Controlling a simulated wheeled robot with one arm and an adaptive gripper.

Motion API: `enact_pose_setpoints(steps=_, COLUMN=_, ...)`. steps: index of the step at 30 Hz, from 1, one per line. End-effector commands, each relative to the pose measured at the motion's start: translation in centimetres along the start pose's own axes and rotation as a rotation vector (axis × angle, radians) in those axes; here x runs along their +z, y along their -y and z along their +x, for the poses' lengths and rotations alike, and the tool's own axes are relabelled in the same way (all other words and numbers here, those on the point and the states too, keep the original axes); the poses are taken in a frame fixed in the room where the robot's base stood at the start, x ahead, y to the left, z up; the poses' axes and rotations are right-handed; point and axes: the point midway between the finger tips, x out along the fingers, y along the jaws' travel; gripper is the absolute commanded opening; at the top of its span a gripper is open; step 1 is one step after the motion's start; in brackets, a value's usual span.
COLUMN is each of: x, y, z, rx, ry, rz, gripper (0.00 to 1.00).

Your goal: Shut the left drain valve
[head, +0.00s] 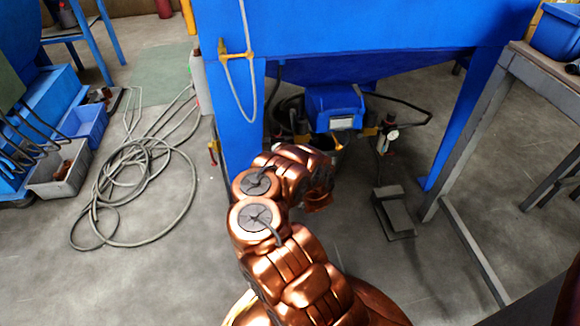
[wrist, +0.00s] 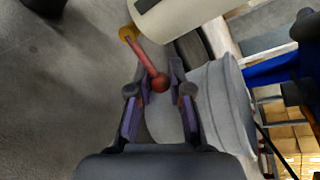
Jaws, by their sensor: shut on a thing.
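In the wrist view, a red lever (wrist: 151,64) with a round ball end runs from a yellow-orange pivot (wrist: 128,33) down between my fingers. My gripper (wrist: 159,80) is shut on the ball end of this lever. The lever lies slanted in the picture, pivot at upper left. In the head view, my copper arm reaches toward the underside of a blue machine (head: 370,35); my fingers and the held lever are hidden there behind the arm. A yellow fitting with a gauge (head: 388,134) shows to the right under the blue box (head: 335,105).
A blue leg (head: 237,125) of the machine stands close left of my arm, another (head: 460,130) to the right. A grey pedal (head: 393,212) lies on the floor. Hoses (head: 140,180) coil at left. In the wrist view, a pale cylinder (wrist: 222,100) sits beside my right finger.

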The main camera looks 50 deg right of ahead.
Motion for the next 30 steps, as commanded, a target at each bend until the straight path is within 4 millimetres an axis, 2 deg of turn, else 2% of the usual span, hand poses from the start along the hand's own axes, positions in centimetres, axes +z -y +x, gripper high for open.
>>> enact_pose_setpoints(steps=9, x=0.52, y=0.59, z=-0.02, rx=-0.007, ry=-0.02, rz=-0.079, gripper=0.0)
enact_pose_setpoints(steps=22, x=0.59, y=0.59, z=0.04, rx=-0.008, ry=-0.021, rz=-0.087, gripper=0.0)
enact_pose_setpoints(steps=23, x=0.59, y=0.6, z=0.05, rx=-0.009, ry=-0.021, rz=-0.087, gripper=0.21)
enact_pose_setpoints(steps=30, x=0.47, y=0.5, z=-0.01, rx=-0.006, ry=-0.023, rz=-0.086, gripper=0.45)
